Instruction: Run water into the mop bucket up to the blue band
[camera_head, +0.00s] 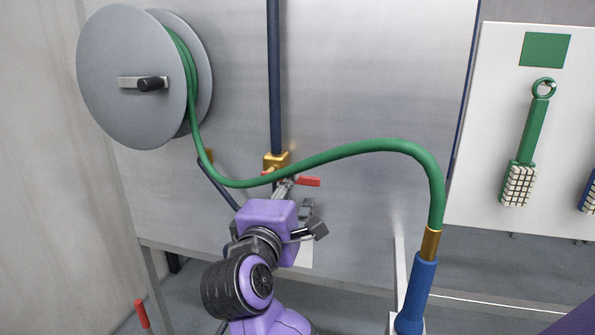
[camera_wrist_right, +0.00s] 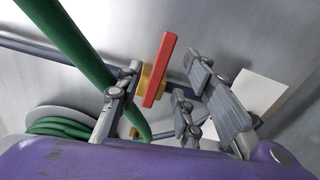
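The water valve has a brass body (camera_head: 276,160) at the foot of a blue pipe, with a red lever (camera_head: 309,182) pointing right. My right gripper (camera_head: 284,188) is at the valve, just left of the lever in the head view. In the right wrist view its fingers (camera_wrist_right: 160,82) are spread, with the red lever (camera_wrist_right: 158,70) showing in the gap between them; I cannot tell whether they touch it. A green hose (camera_head: 345,152) arches right to a brass collar and blue nozzle (camera_head: 417,290) that points down. The mop bucket and its blue band are not in view. My left gripper is not in view.
A grey hose reel (camera_head: 130,75) is on the wall at upper left. The hose passes close above my right gripper. A green brush (camera_head: 530,145) hangs on a white board (camera_head: 485,130) at right. A red-topped handle (camera_head: 142,313) stands at lower left.

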